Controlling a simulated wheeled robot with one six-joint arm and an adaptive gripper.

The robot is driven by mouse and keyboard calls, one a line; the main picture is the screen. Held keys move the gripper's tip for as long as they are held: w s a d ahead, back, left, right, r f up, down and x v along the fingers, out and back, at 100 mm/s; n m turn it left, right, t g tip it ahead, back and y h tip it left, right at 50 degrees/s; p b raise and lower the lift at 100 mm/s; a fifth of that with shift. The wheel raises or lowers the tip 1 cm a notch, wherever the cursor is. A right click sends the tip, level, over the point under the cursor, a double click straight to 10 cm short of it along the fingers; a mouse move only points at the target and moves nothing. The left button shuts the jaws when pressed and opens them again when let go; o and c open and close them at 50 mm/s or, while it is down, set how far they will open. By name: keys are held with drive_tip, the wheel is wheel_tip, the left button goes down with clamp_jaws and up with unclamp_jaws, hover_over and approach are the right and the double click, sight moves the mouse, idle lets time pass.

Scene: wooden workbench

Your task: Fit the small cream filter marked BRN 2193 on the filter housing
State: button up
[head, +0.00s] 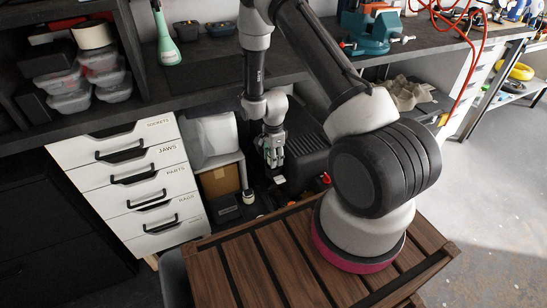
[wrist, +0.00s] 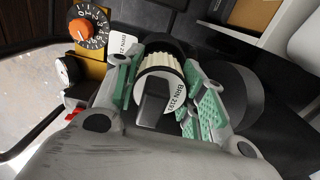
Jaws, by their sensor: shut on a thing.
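In the wrist view my gripper (wrist: 165,85) has its green-padded fingers on both sides of a small cream filter (wrist: 160,63) with a pleated side. Its pale face reads BRN 2193, partly covered by a dark block. A black rounded part (wrist: 168,42) lies just beyond the filter, beside a white label (wrist: 122,45) starting BRN 21; it may be the filter housing. I cannot tell whether the filter touches it or is seated. In the head view my gripper (head: 271,150) points down below the bench top; the filter is too small to make out there.
In the wrist view an orange dial (wrist: 82,28), a round gauge (wrist: 67,70) and a red part (wrist: 74,110) are close on the left. A dark cylinder (wrist: 235,85) is close on the right. White drawers (head: 140,185) and a cardboard box (head: 220,181) stand left of my arm.

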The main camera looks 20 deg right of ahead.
drive_tip(key=shift+f, duration=0.85)
drive_tip(key=shift+s+f, duration=0.15)
drive_tip(key=shift+f, duration=0.3)
idle(0.6)
drive_tip(key=o, duration=0.4)
drive_tip(key=shift+f, duration=0.65)
drive_tip(key=shift+c, duration=0.2)
drive_tip(key=shift+f, duration=0.15)
drive_tip(key=c, duration=0.4)
drive_tip(key=shift+w, duration=0.2)
drive_tip(key=shift+s+r, duration=0.15)
drive_tip(key=shift+r, duration=0.15)
drive_tip(key=o, duration=1.6)
